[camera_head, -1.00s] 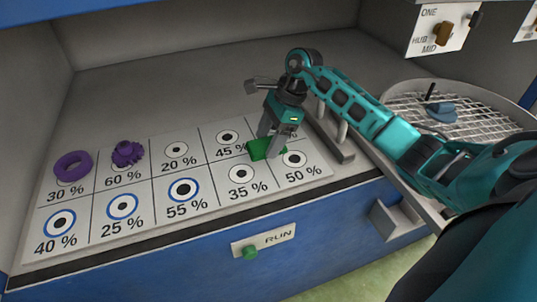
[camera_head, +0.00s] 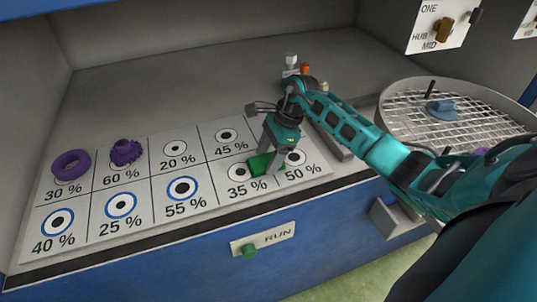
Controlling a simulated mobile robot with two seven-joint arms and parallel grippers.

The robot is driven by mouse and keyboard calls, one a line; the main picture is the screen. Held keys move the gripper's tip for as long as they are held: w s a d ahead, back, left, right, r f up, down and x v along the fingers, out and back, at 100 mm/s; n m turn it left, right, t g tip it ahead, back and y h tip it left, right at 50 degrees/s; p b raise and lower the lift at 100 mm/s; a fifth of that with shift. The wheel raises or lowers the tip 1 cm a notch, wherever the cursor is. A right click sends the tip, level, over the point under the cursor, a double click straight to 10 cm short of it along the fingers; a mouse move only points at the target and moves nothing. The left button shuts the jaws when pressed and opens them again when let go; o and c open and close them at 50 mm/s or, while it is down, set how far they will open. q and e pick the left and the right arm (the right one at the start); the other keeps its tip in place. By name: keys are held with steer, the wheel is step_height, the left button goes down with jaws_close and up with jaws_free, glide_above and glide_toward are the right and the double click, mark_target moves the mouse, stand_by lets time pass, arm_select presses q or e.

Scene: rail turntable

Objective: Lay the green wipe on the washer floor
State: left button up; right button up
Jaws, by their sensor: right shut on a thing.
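The green wipe (camera_head: 261,166) is a small green piece at the right end of the marked white board, by the 35 % and 50 % cells. My right gripper (camera_head: 265,168) points down at it with its fingers around it and is shut on it. I cannot tell whether the wipe touches the board. The washer floor (camera_head: 205,88) looks like the bare grey surface behind the board, but I cannot be sure. My left gripper is out of view.
A purple ring (camera_head: 71,164) and a purple gear (camera_head: 126,152) sit on the board's left cells. A round wire-mesh turntable (camera_head: 470,120) with a blue piece (camera_head: 441,108) stands at right. A grey rail (camera_head: 330,138) lies behind my gripper. A RUN panel (camera_head: 270,240) is on the blue front.

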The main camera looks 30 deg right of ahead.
steer(key=shift+f, duration=0.2)
steer(key=o, duration=0.9)
steer(key=shift+o, duration=0.2)
steer(key=shift+r+p, duration=0.5)
steer(key=shift+r, duration=0.1)
steer(key=v, duration=1.2)
steer(key=shift+f, duration=0.1)
